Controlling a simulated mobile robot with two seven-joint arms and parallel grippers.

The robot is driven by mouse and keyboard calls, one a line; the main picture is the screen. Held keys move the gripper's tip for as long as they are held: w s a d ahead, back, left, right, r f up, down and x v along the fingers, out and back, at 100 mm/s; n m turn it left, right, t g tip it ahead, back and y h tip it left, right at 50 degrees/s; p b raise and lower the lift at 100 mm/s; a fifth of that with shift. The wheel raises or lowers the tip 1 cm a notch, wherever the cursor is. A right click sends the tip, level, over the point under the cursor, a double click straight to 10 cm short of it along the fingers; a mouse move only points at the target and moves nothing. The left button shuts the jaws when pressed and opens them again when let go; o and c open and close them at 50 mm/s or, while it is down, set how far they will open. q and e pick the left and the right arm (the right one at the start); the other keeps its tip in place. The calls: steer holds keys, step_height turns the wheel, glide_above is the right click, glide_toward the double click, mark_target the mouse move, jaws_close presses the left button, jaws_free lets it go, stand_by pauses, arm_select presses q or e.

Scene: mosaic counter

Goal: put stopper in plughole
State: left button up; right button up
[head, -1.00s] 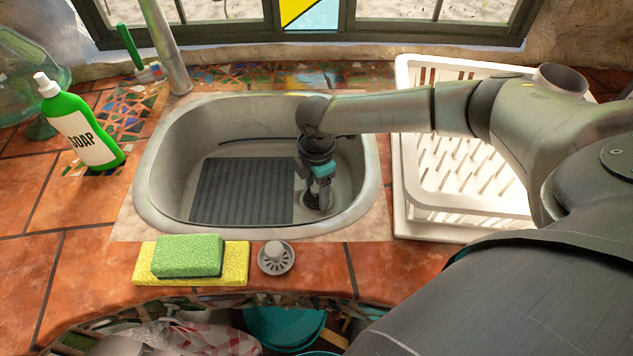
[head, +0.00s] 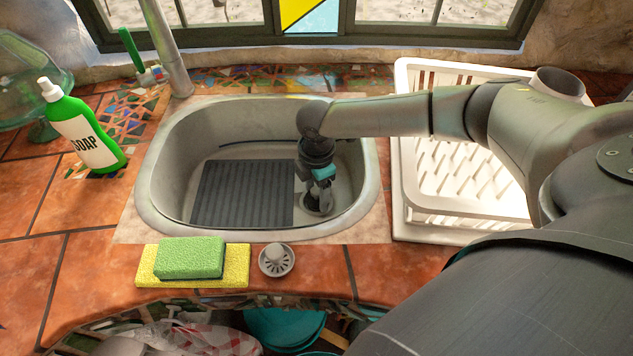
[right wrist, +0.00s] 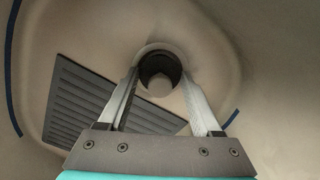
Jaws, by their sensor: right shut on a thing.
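The grey sink (head: 172,170) is set in the tiled counter. My right gripper (head: 318,200) is down inside it, at the right of its floor, pointing down at the plughole. In the right wrist view the gripper (right wrist: 160,80) has its two fingers apart on either side of a dark round piece (right wrist: 160,68), which I take to be the stopper. The fingers are shut on it. It sits at the plughole, whose edge is hard to tell from it, so I cannot tell how deep it is. My left gripper is not in view.
A dark ribbed mat (head: 242,193) lies on the sink floor, left of the gripper. A metal strainer (head: 276,260) and a green sponge (head: 190,258) on a yellow cloth (head: 150,275) lie in front. A white rack (head: 460,215) stands right, a soap bottle (head: 85,130) left.

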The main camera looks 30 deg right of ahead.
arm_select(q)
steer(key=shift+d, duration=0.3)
arm_select(e)
steer(key=shift+f, duration=0.4)
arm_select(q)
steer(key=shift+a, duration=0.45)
arm_select(e)
steer(key=shift+s+f, duration=0.1)
steer(key=shift+f, duration=0.05)
